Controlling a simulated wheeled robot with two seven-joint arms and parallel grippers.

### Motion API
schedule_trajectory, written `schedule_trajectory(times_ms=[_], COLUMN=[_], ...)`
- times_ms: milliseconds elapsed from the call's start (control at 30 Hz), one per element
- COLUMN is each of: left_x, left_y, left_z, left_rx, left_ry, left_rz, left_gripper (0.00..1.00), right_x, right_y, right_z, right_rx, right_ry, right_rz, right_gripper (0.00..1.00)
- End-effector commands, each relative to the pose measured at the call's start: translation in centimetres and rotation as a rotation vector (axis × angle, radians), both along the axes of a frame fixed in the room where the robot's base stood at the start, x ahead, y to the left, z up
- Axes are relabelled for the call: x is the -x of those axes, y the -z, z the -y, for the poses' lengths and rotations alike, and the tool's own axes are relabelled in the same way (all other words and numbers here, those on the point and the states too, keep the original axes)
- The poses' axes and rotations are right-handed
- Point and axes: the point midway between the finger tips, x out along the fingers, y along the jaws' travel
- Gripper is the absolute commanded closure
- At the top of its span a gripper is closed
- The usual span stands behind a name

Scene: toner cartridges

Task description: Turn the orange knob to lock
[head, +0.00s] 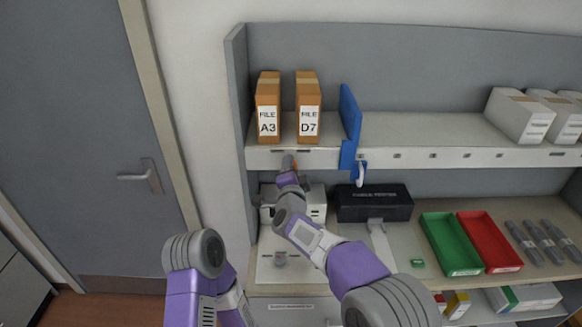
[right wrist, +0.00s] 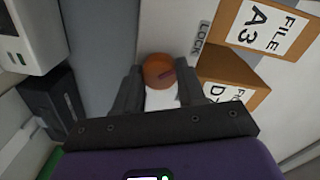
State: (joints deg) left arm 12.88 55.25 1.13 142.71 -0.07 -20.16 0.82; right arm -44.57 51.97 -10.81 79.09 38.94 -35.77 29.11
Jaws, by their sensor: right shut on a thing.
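The orange knob (right wrist: 158,69) shows in the right wrist view as a round orange disc with a short dark mark on its face. A label reading LOCK (right wrist: 202,38) is beside it, on the pale panel. My right gripper (right wrist: 159,84) is shut on the knob, with one dark finger on each side. In the head view my right gripper (head: 289,164) is at the shelf's front edge, below the file boxes, and its wrist hides most of the knob. My left arm shows at the bottom left, but its gripper does not.
File boxes A3 (head: 268,107) and D7 (head: 308,107) stand on the shelf (head: 420,128) just above my right gripper. A blue divider (head: 350,117) is to their right. Below are a black box (head: 373,203), a green tray (head: 450,245) and a red tray (head: 488,242).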

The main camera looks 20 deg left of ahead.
Motion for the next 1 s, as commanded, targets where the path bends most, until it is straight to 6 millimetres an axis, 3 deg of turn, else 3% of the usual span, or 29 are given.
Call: schedule_trajectory(times_ms=[300,833,867,1000], left_x=[0.01,0.01,0.01,0.01], left_y=[-0.55,-0.6,-0.6,-0.6], left_z=[0.0,0.0,0.0,0.0], left_rx=[0.0,0.0,0.0,0.0], left_ry=[0.0,0.0,0.0,0.0], left_rz=[0.0,0.0,0.0,0.0], left_gripper=[1.0,1.0,1.0,1.0], right_x=[0.02,0.02,0.02,0.02], right_y=[-0.03,0.02,0.03,0.03], right_z=[-0.03,-0.02,-0.02,-0.02], right_rx=[0.107,0.127,0.127,0.126], right_ry=[0.001,0.0,0.0,0.0], right_rz=[0.032,0.037,0.037,0.036], right_gripper=[0.91,0.91,0.56,0.35])
